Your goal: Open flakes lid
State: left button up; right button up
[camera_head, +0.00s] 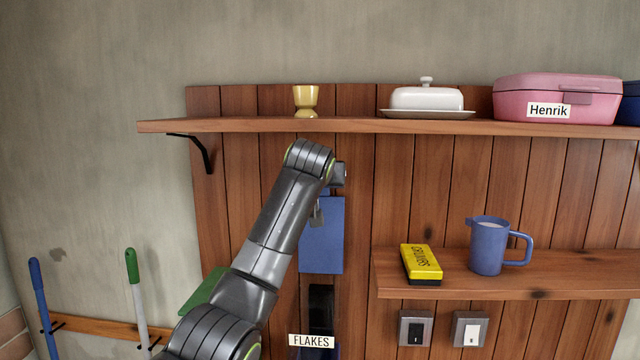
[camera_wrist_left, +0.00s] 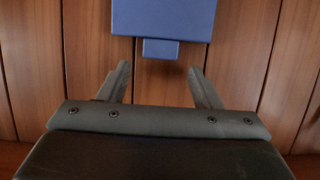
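A blue panel (camera_head: 322,248) is on the wooden boards, above a dark upright strip (camera_head: 321,308) and the white FLAKES label (camera_head: 311,341). I cannot tell whether this panel is the whole lid. In the left wrist view a blue panel (camera_wrist_left: 162,16) with a small blue tab (camera_wrist_left: 160,49) is at the top. My left gripper (camera_wrist_left: 160,71) is open and empty, its fingertips on either side of and just short of the tab in that view. In the head view my left arm hides most of the gripper and part of the panel. My right gripper is not in view.
An upper shelf (camera_head: 230,125) holds a yellow cup (camera_head: 305,99), a white butter dish (camera_head: 427,98) and a pink box (camera_head: 555,97). A lower right shelf (camera_head: 590,268) holds a yellow box (camera_head: 421,261) and a blue jug (camera_head: 488,246). Switches (camera_head: 415,329) sit below.

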pick_arm(q)
jog(key=b+v, duration=0.9)
jog(key=v, duration=0.8)
jog(key=shift+s+b, duration=0.2)
jog(key=shift+b, duration=0.1)
